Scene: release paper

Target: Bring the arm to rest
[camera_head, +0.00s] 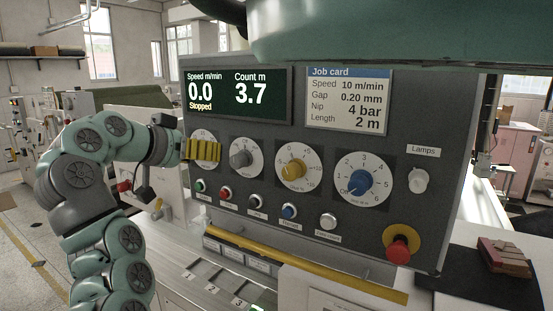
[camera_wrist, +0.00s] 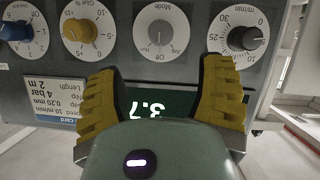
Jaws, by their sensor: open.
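My arm (camera_head: 92,185) stands at the left in the head view, bent, its wrist reaching right to the control panel (camera_head: 340,222). My gripper (camera_head: 203,150) has yellow ribbed fingers and overlaps the leftmost dial in that view. In the wrist view my gripper (camera_wrist: 160,80) is open, with nothing between its fingers. The panel shows upside down there, with the speed dial (camera_wrist: 248,38) beyond the right finger and the Mode dial (camera_wrist: 161,32) ahead. Whether a finger touches the panel I cannot tell.
The display (camera_head: 237,94) reads 0.0, Stopped, and count 3.7. A job card (camera_head: 348,100) is beside it. Yellow (camera_head: 292,170) and blue (camera_head: 361,183) knobs, several buttons and a red emergency stop (camera_head: 398,249) are on the panel. A yellow bar (camera_head: 310,265) runs below.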

